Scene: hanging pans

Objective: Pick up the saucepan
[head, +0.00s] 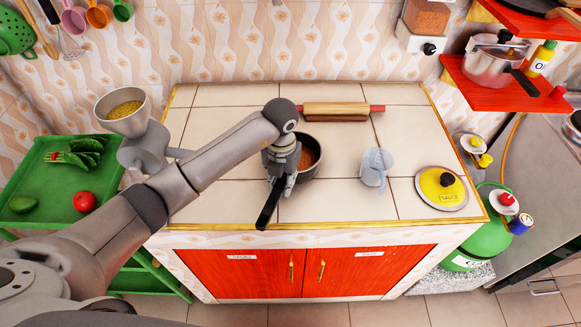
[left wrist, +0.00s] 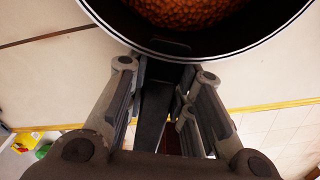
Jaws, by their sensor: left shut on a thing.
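The saucepan (head: 312,165) is dark with a black handle (head: 268,206) and holds an orange-brown filling. It is at the middle of the tiled counter in the head view, its handle pointing toward the front edge. My left gripper (head: 281,181) is over the handle, close to the pan's rim. In the left wrist view the saucepan (left wrist: 210,48) fills the top, and my left gripper (left wrist: 160,85) has its fingers on either side of the handle, shut on it. I cannot tell whether the pan's base touches the counter. My right gripper is not in view.
A rolling pin (head: 335,111) lies behind the pan. A clear measuring jug (head: 375,167) stands to its right, then a yellow sauce lid (head: 441,187). A green trolley (head: 65,170) with vegetables stands left. Red shelves (head: 485,88) hang at upper right.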

